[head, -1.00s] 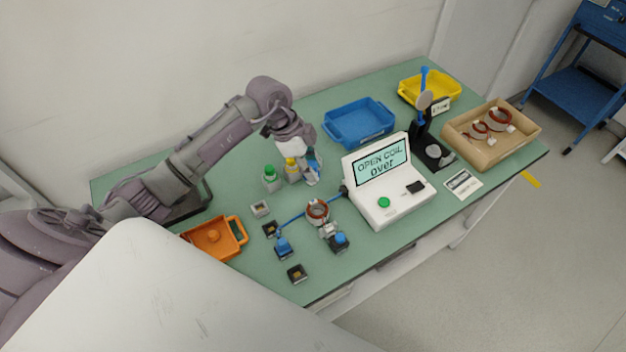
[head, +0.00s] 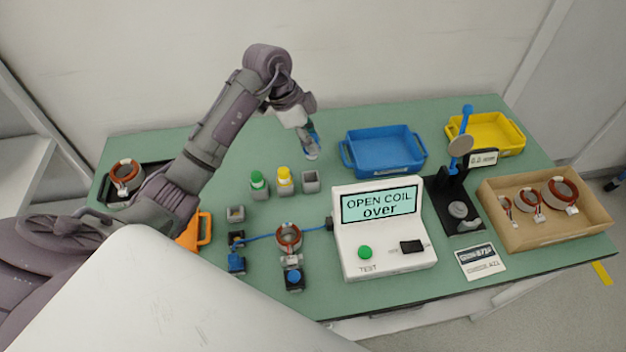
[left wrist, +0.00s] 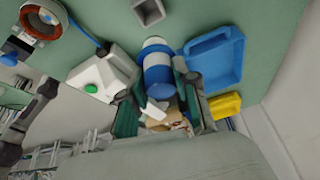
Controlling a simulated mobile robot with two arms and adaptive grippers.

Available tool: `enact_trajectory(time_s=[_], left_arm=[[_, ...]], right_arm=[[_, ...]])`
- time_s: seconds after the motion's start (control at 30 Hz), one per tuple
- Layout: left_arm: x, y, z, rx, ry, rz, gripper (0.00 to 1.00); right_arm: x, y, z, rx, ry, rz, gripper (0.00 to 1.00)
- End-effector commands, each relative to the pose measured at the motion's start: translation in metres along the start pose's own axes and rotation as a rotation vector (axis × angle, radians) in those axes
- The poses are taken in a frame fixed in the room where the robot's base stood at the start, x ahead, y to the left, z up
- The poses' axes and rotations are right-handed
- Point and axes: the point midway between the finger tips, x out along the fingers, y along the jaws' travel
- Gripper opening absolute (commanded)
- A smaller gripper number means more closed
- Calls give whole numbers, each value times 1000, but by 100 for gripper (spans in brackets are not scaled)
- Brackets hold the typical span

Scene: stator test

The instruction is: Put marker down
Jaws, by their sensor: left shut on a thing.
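My left gripper (head: 311,146) is shut on a blue-and-white marker (left wrist: 158,72), held in the air behind the marker holders in the head view. Only a little of the marker shows there, between the fingers; the left wrist view shows its wide blue and white bands. An open, empty-looking grey holder (head: 311,181) stands just in front of the gripper. It also shows at the top of the left wrist view (left wrist: 149,11). A green-capped marker (head: 258,181) and a yellow-capped marker (head: 284,177) stand upright left of the holder. My right gripper is not in view.
A blue tray (head: 384,152) stands right of the gripper. The white tester (head: 385,232) reads "OPEN COIL over" and is wired to a stator (head: 288,237). A yellow tray (head: 487,134) and a cardboard box (head: 546,211) of stators stand at right. Green table is clear behind the holders.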

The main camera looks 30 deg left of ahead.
Motion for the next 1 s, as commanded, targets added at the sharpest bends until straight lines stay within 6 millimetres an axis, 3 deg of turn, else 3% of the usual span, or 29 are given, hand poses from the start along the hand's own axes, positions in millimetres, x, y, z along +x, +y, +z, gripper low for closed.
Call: enact_trajectory(time_s=[0.33,0.7,1.0], left_arm=[[51,1,21,-3,0,3,0],[87,1,36,-3,-1,3,0],[91,0,38,-1,-1,0,0]], right_arm=[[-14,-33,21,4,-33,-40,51],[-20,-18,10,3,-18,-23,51],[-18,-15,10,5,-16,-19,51]])
